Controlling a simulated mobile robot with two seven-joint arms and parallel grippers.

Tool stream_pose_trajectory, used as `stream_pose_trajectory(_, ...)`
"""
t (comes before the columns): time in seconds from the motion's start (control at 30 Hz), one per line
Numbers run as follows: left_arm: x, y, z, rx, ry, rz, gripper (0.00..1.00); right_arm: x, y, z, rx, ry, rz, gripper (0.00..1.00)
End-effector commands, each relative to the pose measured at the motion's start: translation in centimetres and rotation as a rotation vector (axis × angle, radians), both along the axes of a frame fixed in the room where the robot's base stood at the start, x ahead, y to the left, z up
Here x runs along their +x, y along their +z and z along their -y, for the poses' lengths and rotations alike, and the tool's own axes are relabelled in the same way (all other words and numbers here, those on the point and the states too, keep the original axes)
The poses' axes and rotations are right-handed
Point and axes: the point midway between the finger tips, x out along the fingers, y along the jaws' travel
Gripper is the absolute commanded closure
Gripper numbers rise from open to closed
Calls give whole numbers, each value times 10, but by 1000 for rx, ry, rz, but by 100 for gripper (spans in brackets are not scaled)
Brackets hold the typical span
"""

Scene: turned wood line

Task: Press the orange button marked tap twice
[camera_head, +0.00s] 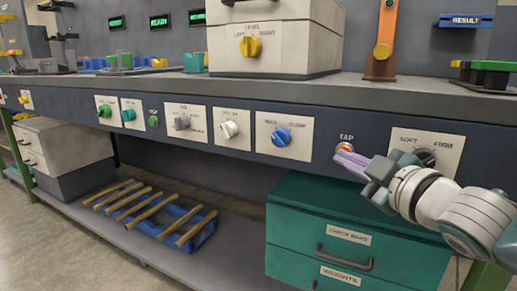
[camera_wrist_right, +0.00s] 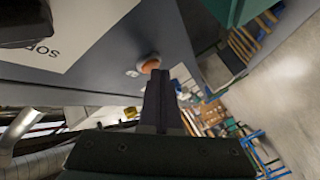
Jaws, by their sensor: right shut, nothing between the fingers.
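The orange button (camera_head: 345,148) sits in a pale ring on the dark front panel, under the label "TAP". In the right wrist view the orange button (camera_wrist_right: 151,66) shows just beyond my fingertips. My right gripper (camera_head: 340,158) is shut and empty, its purple fingers pointing at the button from the lower right. In the right wrist view the fingers of my right gripper (camera_wrist_right: 158,76) overlap the button's lower edge. I cannot tell whether they touch it. My left gripper is not in view.
Left of the button is a blue knob (camera_head: 281,137) on a white plate. Right of it is a "SOFT FIRM" dial (camera_head: 425,157), partly behind my right arm. A green drawer cabinet (camera_head: 300,225) stands below.

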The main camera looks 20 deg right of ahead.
Motion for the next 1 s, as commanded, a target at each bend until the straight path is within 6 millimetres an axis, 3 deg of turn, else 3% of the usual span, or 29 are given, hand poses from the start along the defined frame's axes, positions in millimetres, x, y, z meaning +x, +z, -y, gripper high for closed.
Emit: stream_pose_trajectory(1.0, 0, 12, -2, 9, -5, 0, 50, -14, 1, -16, 0, 0, -1, 100)
